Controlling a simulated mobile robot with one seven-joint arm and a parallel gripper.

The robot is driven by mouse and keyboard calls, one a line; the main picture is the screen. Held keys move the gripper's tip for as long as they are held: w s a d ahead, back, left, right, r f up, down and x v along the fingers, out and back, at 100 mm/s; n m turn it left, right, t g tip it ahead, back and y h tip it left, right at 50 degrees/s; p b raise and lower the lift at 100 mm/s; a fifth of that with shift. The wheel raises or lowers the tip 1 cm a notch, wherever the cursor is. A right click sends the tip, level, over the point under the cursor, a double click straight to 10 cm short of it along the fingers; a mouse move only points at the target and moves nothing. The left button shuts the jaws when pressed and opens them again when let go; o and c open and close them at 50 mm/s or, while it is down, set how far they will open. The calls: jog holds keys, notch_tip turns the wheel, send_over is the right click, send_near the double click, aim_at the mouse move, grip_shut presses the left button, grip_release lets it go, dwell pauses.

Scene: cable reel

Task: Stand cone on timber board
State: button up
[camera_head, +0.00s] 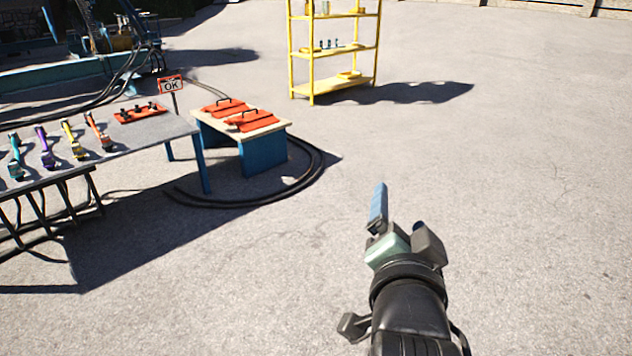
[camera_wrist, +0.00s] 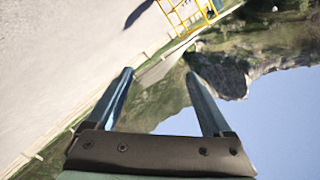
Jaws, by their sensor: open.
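I cannot make out a cone in either view. No loose timber board shows clearly; a low bench (camera_head: 215,128) with a pale wood-coloured top and blue sides stands left of centre, with two orange pieces with black handles on it. My gripper (camera_head: 379,205) is raised over open ground at the lower right of the head view, far from the bench. In the wrist view its two blue fingers (camera_wrist: 158,88) are spread apart with nothing between them.
A grey table (camera_head: 125,135) at the left holds several coloured tools and an orange plate. An OK sign (camera_head: 171,86) stands behind it. A yellow shelf rack (camera_head: 312,55) stands at the back. Black hose (camera_head: 300,185) curls around the bench. The right side is clear paving.

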jog(key=s+a+r+n+t+y, duration=0.1)
jog(key=s+a+r+n+t, duration=0.2)
jog(key=r, duration=0.7)
jog(key=s+a+r+n+t+y, duration=0.1)
jog(key=s+a+r+n+t, duration=0.3)
jog(key=r, duration=0.6)
jog(key=s+a+r+n+t+y, duration=0.2)
jog(key=s+a+r+n+t, duration=0.2)
jog(key=r, duration=0.6)
jog(key=shift+s+a, duration=1.2)
